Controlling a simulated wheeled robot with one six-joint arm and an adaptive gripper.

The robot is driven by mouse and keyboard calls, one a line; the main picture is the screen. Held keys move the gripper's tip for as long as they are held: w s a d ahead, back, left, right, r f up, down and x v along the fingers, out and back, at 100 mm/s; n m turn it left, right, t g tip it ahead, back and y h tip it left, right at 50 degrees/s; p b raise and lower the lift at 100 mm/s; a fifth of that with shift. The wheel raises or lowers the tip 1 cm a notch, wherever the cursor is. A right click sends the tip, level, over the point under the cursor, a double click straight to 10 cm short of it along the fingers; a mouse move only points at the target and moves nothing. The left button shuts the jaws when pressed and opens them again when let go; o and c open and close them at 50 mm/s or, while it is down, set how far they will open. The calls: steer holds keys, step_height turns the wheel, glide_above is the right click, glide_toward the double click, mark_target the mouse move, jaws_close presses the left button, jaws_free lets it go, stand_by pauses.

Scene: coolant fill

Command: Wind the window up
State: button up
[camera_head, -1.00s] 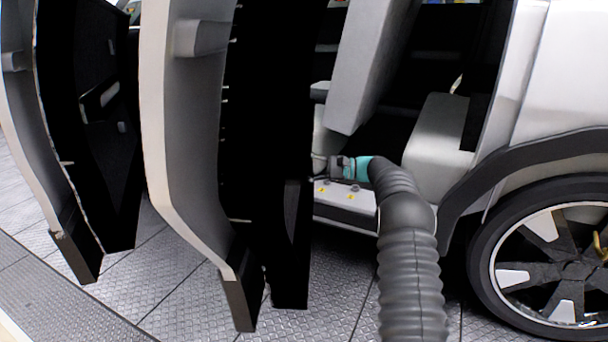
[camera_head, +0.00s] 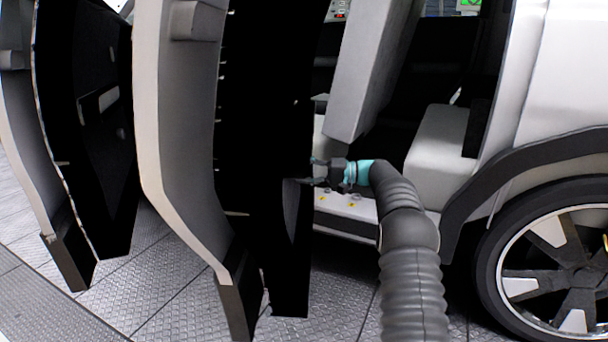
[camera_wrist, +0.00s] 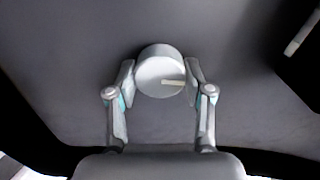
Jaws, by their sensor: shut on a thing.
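In the wrist view, a round grey knob (camera_wrist: 160,72) with a pale line mark sticks out of a dark door panel (camera_wrist: 70,60). The line points to the right. My gripper (camera_wrist: 160,82) has a finger on each side of the knob and is shut on it. In the head view, my gripper (camera_head: 318,172) reaches left to the inner side of the open car door (camera_head: 265,130). The knob cannot be made out there. No window glass can be made out in either view.
Another open door (camera_head: 85,130) stands at the far left. The car's seat (camera_head: 437,145) and sill (camera_head: 345,207) are behind and below my gripper. A wheel (camera_head: 550,265) is at the right. Open tiled floor (camera_head: 180,295) lies under the doors.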

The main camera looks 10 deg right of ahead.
stand_by(0.4)
steer(key=o, duration=1.2)
steer(key=shift+c, duration=0.2)
steer(key=shift+d, duration=0.1)
steer(key=v, duration=1.2)
steer(key=shift+f, duration=0.1)
